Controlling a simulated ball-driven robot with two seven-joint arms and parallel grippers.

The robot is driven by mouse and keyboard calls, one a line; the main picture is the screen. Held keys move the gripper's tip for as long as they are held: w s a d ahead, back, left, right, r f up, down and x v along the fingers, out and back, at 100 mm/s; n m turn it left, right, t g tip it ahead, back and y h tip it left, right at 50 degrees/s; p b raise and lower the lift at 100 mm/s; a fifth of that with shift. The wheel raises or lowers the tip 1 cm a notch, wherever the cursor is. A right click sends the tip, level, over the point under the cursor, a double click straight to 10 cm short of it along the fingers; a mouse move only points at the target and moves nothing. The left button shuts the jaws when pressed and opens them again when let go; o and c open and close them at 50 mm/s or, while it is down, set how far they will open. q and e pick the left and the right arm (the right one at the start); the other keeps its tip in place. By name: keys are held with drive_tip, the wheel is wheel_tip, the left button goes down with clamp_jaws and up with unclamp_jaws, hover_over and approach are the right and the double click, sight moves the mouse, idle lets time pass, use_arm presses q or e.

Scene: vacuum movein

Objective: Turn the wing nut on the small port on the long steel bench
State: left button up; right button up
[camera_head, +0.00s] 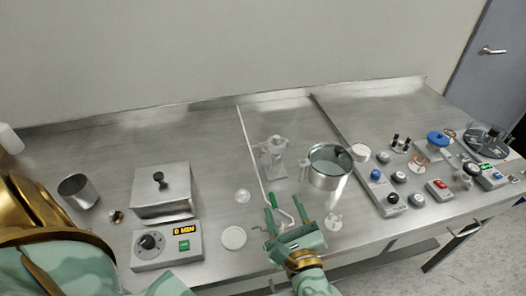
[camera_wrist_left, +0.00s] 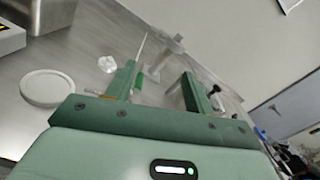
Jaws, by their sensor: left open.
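My left gripper (camera_head: 287,198) is open near the front edge of the long steel bench (camera_head: 85,150), its fingers pointing away from me. It also shows open in the left wrist view (camera_wrist_left: 160,85). A bent pale piece shows between the fingers in the head view; I cannot tell if it is the small port or its wing nut. A pale upright fitting (camera_head: 273,160) stands on the bench beyond the fingertips; it also shows in the left wrist view (camera_wrist_left: 172,45). A small white fitting (camera_head: 334,222) lies right of the gripper. No wing nut is clear. My right gripper is not in view.
A lidded steel box (camera_head: 161,190) and a timer unit (camera_head: 168,245) stand left, beside a steel cup (camera_head: 78,190). A glass-topped pot (camera_head: 328,168) stands close right of the fingers. A white disc (camera_head: 233,238) lies left. Several knobs and controls crowd the right end.

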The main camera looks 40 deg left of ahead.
sight(264, 155)
use_arm(q)
drive_tip(key=x, duration=0.4)
drive_tip(key=shift+r, duration=0.1)
drive_tip(key=b+x, duration=0.1)
drive_tip(key=x, duration=1)
drive_tip(key=shift+w+a+b, duration=0.25)
drive_tip(key=shift+a+b, duration=0.05)
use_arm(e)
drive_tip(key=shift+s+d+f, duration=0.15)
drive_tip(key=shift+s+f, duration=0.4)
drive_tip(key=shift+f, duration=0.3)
use_arm(q)
drive_tip(key=c, duration=1)
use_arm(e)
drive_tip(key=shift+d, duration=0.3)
